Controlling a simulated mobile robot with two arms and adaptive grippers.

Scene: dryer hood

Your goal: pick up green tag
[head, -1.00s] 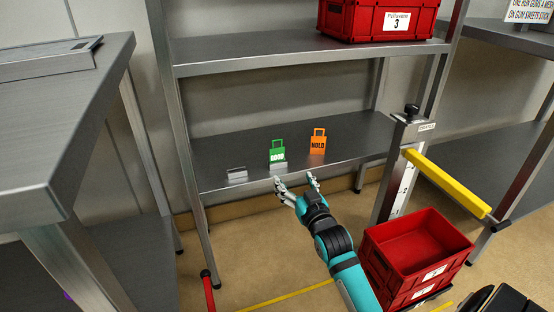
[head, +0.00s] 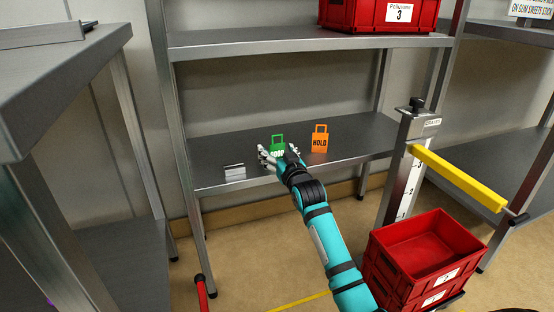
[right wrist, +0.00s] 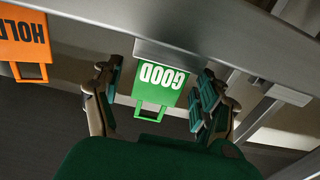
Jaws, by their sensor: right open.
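The green tag (head: 277,141), marked GOOD, stands upright on the lower metal shelf, its lower part hidden by my right gripper in the head view. In the right wrist view the green tag (right wrist: 159,84) shows upside down, its edge in a grey holder (right wrist: 170,52). My right gripper (head: 278,157) is open at the shelf's front edge. In the right wrist view its fingers (right wrist: 155,95) are on both sides of the tag, with a gap on each side. My left gripper is not in view.
An orange HOLD tag (head: 320,139) stands right of the green tag; an empty small holder (head: 235,171) sits to the left. The shelf (head: 360,140) has an upper board above. Red crates (head: 420,245) and a yellow-handled post (head: 455,177) stand at right.

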